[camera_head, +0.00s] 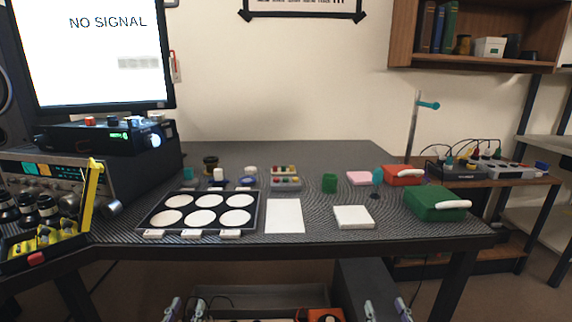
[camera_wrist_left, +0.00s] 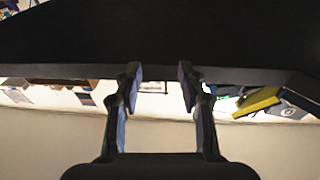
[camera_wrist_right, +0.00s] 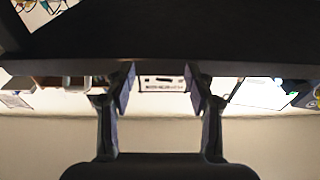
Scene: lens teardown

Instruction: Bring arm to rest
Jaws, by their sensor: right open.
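My left gripper (camera_head: 184,309) shows at the bottom edge of the head view, below and in front of the table. In the left wrist view its two fingers (camera_wrist_left: 158,88) stand apart with nothing between them. My right gripper (camera_head: 387,311) shows at the bottom edge of the head view, to the right of the left one. In the right wrist view its fingers (camera_wrist_right: 159,90) are also apart and empty. Both grippers are clear of the table (camera_head: 320,228) and touch nothing that I can see.
On the table are a black tray with white discs (camera_head: 170,201), a white sheet (camera_head: 285,216), a white block (camera_head: 353,217), a green case (camera_head: 432,204) and a red case (camera_head: 402,174). A yellow-black organizer (camera_head: 45,245) sits at the left. Shelves lie below the table.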

